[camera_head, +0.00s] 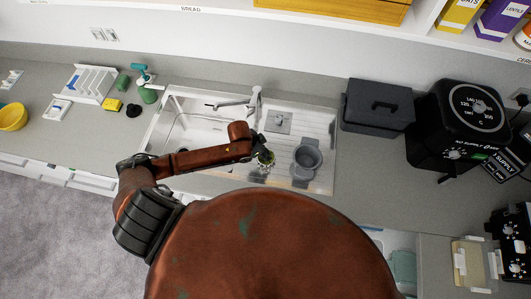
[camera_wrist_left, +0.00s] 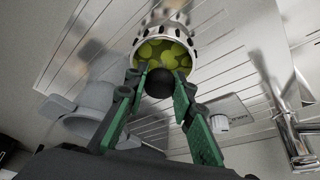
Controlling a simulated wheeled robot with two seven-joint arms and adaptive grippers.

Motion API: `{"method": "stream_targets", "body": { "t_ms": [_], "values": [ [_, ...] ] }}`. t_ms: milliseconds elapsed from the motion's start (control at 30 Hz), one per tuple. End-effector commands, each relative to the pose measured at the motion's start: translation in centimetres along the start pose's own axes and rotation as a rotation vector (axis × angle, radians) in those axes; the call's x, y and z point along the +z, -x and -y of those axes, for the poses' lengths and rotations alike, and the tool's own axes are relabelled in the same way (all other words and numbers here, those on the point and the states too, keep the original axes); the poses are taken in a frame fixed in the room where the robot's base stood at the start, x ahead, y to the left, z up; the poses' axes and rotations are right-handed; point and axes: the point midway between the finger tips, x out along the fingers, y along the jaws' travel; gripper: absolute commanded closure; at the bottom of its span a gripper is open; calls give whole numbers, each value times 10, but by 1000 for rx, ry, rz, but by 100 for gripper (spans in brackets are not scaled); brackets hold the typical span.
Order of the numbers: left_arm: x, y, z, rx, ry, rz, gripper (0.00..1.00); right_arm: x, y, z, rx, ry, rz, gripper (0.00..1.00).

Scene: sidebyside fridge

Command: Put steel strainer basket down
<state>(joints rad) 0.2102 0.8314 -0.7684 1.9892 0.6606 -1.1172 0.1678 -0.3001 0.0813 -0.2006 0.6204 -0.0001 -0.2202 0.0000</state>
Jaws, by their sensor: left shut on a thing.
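The steel strainer basket (camera_wrist_left: 148,37) is a perforated metal cup with a dark round knob (camera_wrist_left: 160,83) and yellow-green patches inside. My left gripper (camera_wrist_left: 161,77) has its green fingers on both sides of the knob, shut on it. In the head view the basket (camera_head: 265,162) is small, at the end of my left arm, over the right part of the sink unit near the ribbed drainboard (camera_head: 314,126). I cannot tell whether the basket touches the surface. My right gripper is out of view.
The tap (camera_head: 254,102) rises at the back, and the sink bowl (camera_head: 190,130) is to the left. A dark box (camera_head: 378,106) stands farther right.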

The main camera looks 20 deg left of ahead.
Motion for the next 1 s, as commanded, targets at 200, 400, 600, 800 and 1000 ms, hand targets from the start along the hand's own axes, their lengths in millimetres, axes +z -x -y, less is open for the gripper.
{"method": "stream_targets", "body": {
  "t_ms": [200, 400, 600, 800, 1000],
  "values": [
    [1, -2, 0, -1, -1, -1, 100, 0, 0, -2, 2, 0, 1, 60],
    [2, -5, 0, -1, -1, 0, 76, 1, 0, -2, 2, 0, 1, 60],
    [2, -4, 0, -1, -1, 0, 63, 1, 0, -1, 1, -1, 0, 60],
    [2, -4, 0, -1, -1, 0, 60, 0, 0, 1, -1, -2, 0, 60],
    [1, 0, 1, -2, -1, -1, 60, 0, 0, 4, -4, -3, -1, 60]
  ]
}}
